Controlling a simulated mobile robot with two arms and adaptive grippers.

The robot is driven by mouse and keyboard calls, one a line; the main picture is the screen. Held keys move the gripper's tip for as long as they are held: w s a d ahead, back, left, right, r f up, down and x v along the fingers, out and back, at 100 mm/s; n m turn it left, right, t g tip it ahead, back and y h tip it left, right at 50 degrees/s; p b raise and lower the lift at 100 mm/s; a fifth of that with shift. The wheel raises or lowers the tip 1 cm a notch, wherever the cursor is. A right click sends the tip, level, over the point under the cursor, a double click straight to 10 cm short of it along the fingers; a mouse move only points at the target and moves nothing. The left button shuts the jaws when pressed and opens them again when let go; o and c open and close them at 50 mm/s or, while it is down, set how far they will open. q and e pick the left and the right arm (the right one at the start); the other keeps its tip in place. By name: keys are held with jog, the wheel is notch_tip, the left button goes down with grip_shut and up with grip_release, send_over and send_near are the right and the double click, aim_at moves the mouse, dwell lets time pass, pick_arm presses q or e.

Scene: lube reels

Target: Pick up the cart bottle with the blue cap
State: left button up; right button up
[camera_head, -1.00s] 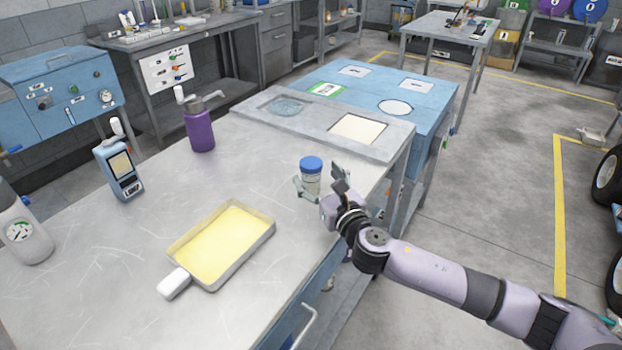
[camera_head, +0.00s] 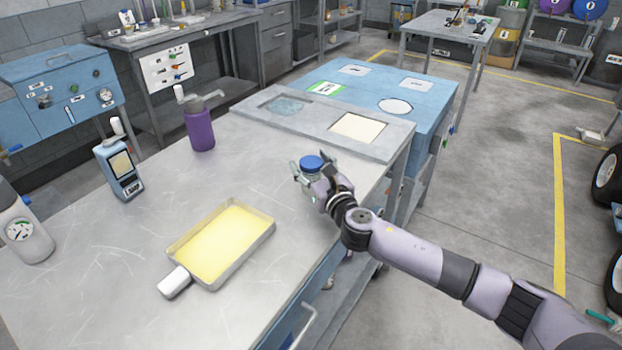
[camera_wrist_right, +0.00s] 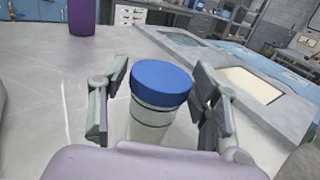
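The clear bottle with the blue cap (camera_head: 312,163) stands upright on the grey cart top (camera_head: 130,255), near its right edge. It also shows in the right wrist view (camera_wrist_right: 158,88), between the two fingers. My right gripper (camera_head: 318,175) is open around the bottle, with one finger on each side. In the wrist view (camera_wrist_right: 160,105) a small gap shows between the bottle and each finger. The bottle's lower part is hidden by the gripper's palm. My left gripper is not in view.
A yellow-filled tray (camera_head: 222,243) with a white handle lies left of the bottle. A purple pump bottle (camera_head: 200,130), a blue handheld device (camera_head: 120,170) and a grey gauge canister (camera_head: 28,225) stand further left. A recessed grey panel (camera_head: 320,125) lies behind. The cart top around the bottle is otherwise clear.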

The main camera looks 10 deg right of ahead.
jog(key=c, duration=0.9)
